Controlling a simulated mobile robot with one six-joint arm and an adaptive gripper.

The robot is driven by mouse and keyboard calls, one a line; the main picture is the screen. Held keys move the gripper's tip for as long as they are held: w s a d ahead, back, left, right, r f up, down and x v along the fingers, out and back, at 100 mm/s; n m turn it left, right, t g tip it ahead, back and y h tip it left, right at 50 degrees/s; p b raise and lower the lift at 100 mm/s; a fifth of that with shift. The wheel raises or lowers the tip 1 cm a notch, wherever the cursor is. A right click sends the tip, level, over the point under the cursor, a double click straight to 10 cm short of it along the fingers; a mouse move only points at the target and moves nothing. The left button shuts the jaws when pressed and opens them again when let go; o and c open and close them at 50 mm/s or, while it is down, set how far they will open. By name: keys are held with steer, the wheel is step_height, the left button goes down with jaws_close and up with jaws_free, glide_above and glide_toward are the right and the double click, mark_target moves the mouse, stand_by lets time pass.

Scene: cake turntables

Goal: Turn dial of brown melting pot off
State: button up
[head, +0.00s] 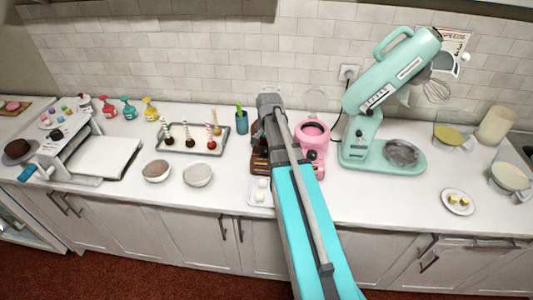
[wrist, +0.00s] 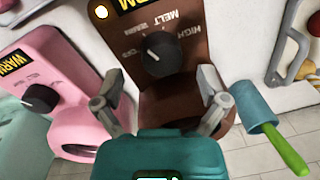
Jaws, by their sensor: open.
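The brown melting pot (wrist: 185,105) fills the middle of the wrist view, upside down. Its dark round dial (wrist: 161,54) sits on the front face among printed labels such as MELT and HIGH, with a pale mark at its left. My gripper (wrist: 158,88) is open and empty, its two fingers spread to either side of the pot's face below the dial in the picture. No finger visibly touches the dial. In the head view my arm covers most of the brown pot (head: 259,160), and its fingers cannot be made out there.
A pink melting pot (wrist: 75,100) with its own dial stands close beside the brown one. A teal cup with a green handle (wrist: 262,112) is on the other side. A mint stand mixer (head: 362,130) and a tray of cake pops (head: 190,150) stand on the counter.

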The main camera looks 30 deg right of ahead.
steer(key=shift+f+b, duration=0.85)
steer(key=shift+f, duration=0.3)
steer(key=shift+c, duration=0.2)
